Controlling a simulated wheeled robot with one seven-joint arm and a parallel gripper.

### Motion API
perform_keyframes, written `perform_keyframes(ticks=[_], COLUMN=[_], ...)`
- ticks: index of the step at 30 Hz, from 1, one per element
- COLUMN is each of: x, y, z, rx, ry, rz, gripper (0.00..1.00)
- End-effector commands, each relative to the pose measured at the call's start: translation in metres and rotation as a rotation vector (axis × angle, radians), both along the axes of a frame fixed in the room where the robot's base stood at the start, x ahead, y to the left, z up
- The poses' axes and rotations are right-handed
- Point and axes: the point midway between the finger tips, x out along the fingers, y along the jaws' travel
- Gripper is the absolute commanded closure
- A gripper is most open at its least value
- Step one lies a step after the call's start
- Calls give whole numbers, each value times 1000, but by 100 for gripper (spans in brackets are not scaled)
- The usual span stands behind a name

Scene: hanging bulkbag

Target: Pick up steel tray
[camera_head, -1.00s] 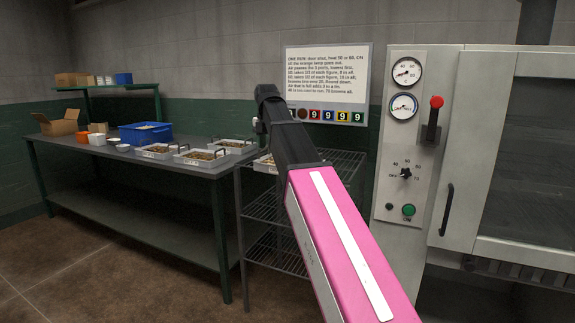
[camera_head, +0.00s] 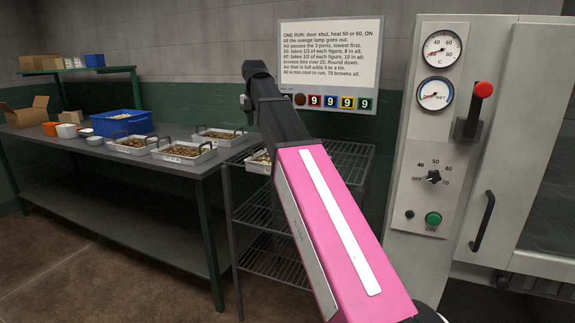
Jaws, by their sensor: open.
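Three shallow steel trays with dark handles and brown pieces inside stand on the green bench: a left one (camera_head: 127,151), a front one (camera_head: 178,160) and a back one (camera_head: 218,141). Another similar tray (camera_head: 257,168) is on the wire rack, partly hidden behind my arm. I cannot tell which tray the task names. My gripper (camera_head: 247,103) is at the far end of my black and pink arm, above the rack side of the bench. Only a small grey part of it shows, and its fingertips are mostly hidden. I see no tray held in it.
A blue crate (camera_head: 122,124), white and orange tubs and an open carton (camera_head: 27,112) stand on the bench (camera_head: 205,172). The wire rack (camera_head: 262,212) is right of it. The cabinet (camera_head: 420,150) with gauges, knob and red lever (camera_head: 480,98) is at right. A notice hangs behind.

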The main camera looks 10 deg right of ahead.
Motion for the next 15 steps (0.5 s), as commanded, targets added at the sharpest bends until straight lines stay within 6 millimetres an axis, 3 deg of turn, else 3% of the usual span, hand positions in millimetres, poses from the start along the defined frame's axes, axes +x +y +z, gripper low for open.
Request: perform_keyframes(ticks=[9,15], x=[-1,0], y=[0,-1], z=[-44,-55], rx=[0,0], ry=[0,0], rz=[0,0], gripper=[59,59])
